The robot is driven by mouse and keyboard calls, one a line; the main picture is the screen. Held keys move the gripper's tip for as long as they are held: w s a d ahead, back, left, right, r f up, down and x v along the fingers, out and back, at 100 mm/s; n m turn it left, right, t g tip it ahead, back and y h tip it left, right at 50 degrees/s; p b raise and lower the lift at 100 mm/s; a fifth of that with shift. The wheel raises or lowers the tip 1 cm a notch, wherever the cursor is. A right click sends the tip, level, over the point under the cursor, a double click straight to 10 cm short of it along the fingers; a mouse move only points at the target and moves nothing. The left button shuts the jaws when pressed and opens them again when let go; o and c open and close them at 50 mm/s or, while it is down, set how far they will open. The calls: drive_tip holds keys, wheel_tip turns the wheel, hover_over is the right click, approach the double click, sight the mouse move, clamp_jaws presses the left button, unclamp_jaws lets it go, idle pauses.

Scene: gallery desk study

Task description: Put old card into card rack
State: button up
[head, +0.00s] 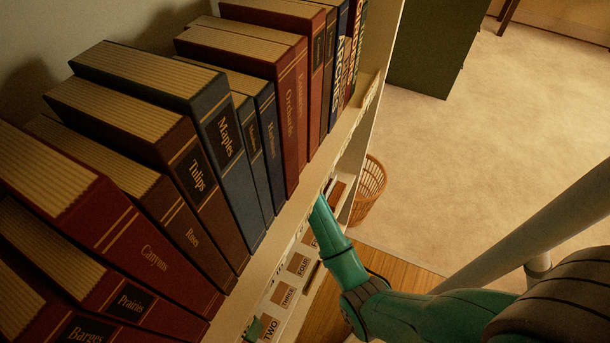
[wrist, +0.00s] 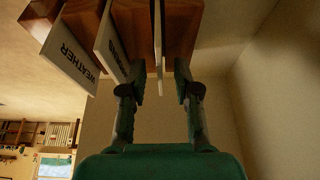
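In the wrist view, a wooden rack (wrist: 134,20) at the top holds white cards on edge. One card reads WEATHER (wrist: 72,48); the card beside it (wrist: 112,50) has lettering too small to read surely. A thin white card (wrist: 158,45) stands edge-on between the fingertips of my gripper (wrist: 158,80). The fingers are apart, with a gap on each side of this card. I cannot tell which card is the old one.
Several thick books, such as Maples (head: 225,138) and Tulips (head: 197,174), fill the upper shelf. Labels including THREE (head: 287,293) and FOUR (head: 303,265) show below the shelf edge. A wicker basket (head: 372,188) and a dark green cabinet (head: 430,45) stand on the floor; open carpet lies right.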

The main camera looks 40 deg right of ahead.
drive_tip(key=v, duration=0.3)
drive_tip(key=shift+a+r, duration=0.1)
drive_tip(key=shift+r, duration=0.15)
drive_tip(key=s+a, duration=0.4)
drive_tip(key=a, duration=0.7)
drive_tip(key=shift+a, duration=0.2)
drive_tip(key=shift+r, duration=0.1)
